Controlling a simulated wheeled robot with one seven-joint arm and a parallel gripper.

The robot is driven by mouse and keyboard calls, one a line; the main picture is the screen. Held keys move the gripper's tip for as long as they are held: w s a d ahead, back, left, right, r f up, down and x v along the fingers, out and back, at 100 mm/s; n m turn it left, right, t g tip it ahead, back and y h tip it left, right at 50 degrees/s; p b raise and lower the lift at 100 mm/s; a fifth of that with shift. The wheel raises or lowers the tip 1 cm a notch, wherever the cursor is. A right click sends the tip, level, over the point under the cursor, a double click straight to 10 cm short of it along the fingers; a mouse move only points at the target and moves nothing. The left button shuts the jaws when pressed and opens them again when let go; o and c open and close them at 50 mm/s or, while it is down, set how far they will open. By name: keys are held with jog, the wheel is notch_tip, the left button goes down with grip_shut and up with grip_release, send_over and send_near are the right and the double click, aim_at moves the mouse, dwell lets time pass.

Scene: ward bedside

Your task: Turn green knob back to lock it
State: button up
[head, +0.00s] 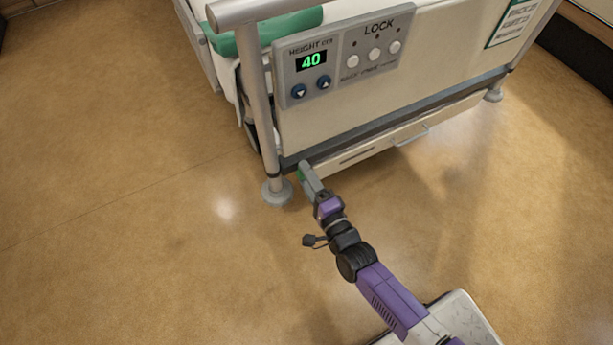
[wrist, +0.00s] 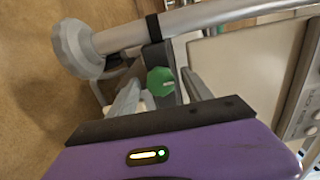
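The green knob (wrist: 160,81) sits at the lower corner of the bed's end, beside the leg. In the wrist view it lies between the fingertips of my gripper (wrist: 160,90), with a finger on each side and small gaps showing. The fingers look open and not pressed on it. In the head view my gripper (head: 311,182) reaches to the bed's lower edge, and only a sliver of the green knob (head: 302,173) shows past the fingers. A pale mark shows on the knob's face; I cannot tell its turn angle clearly.
The bed leg (head: 262,110) with its round grey foot (head: 276,192) stands just left of the knob. A control panel (head: 345,52) on the bed's end reads 40 and has LOCK buttons. A drawer handle (head: 411,136) is to the right. The floor in front is clear.

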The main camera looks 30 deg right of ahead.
jog(key=s+p, duration=0.2)
jog(key=s, duration=0.6)
jog(key=shift+w, duration=0.1)
dwell(0.6)
